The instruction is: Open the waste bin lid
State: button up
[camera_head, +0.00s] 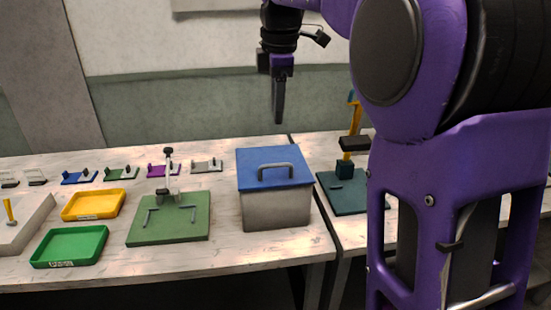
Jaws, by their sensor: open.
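The waste bin is a grey box (277,210) near the right end of the left table. Its blue lid (255,180) lies flat and closed on top, with a grey bar handle (276,167) standing up from it. My gripper (279,118) hangs in the air above the back of the lid, pointing down and apart from the handle. It is seen nearly edge-on, so one dark finger mostly covers the other. It is open, and nothing shows between the fingers.
Left of the bin stands a green board (180,232) with a small post fixture. Yellow (92,217) and green (70,259) trays lie further left. Several small coloured dies line the back. Right of the bin is a dark green press (345,180). My purple arm blocks the right side.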

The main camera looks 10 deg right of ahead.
aim_at(275, 167)
jog(key=w+f, duration=0.1)
jog(key=f, duration=0.3)
jog(key=w+f+b, duration=0.1)
jog(key=f, duration=0.4)
jog(key=f+b, duration=0.1)
jog(key=f, duration=0.4)
jog(key=shift+w+f, duration=0.25)
jog(key=shift+w, duration=0.15)
grip_shut()
dwell(0.6)
